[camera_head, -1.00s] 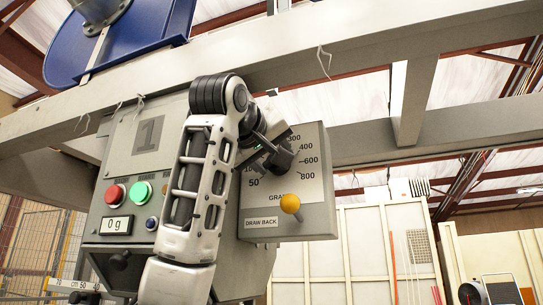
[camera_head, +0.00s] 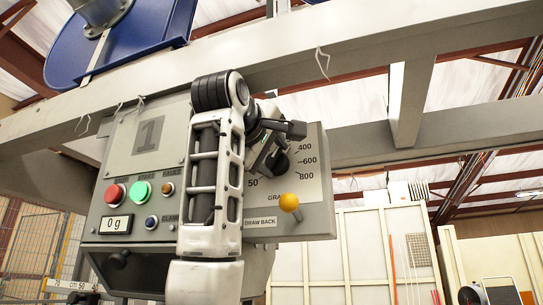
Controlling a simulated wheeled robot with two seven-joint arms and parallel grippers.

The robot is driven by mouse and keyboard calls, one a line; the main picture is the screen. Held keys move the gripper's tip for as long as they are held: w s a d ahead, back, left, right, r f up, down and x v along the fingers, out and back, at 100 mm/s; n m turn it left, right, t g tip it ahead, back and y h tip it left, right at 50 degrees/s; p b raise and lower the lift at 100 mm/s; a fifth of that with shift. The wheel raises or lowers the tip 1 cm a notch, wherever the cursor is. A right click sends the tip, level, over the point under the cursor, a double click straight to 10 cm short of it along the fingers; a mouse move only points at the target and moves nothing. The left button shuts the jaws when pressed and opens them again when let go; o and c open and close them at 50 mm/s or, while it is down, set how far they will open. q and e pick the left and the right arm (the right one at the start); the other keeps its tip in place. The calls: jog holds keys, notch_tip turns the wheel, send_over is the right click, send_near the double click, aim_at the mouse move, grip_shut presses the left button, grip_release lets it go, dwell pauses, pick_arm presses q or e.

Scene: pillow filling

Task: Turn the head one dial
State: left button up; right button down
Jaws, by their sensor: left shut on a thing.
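The head one machine is a grey box marked 1 (camera_head: 148,135). Its dial plate (camera_head: 312,190) on the right shows a scale with 50, 400, 600 and 800 visible. The black dial knob (camera_head: 281,163) is in the middle of the scale. My left gripper (camera_head: 272,150) is at the dial, shut on the knob, and partly covers it and the low and upper-left scale marks. The knob's exact pointer setting is hard to read. My right gripper is not in view.
A red button (camera_head: 115,194), a green button (camera_head: 142,191) and a display reading 0 g (camera_head: 115,224) are on the front panel. A yellow ball knob (camera_head: 289,202) sticks out below the dial. A grey beam (camera_head: 340,50) crosses above.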

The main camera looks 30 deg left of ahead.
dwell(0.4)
pick_arm(q)
jog(key=o, duration=1)
jog(key=shift+s, duration=0.1)
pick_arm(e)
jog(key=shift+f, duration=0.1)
pick_arm(q)
jog(key=shift+s, duration=0.3)
jog(key=b+v, duration=0.5)
jog(key=v, duration=1)
jog(key=shift+d+b, duration=0.2)
jog(key=shift+b, duration=0.2)
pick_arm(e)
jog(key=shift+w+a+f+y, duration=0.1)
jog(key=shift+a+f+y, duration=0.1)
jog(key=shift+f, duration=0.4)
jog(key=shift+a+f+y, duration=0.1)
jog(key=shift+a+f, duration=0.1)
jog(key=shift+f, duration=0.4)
pick_arm(q)
jog(key=shift+s, duration=0.15)
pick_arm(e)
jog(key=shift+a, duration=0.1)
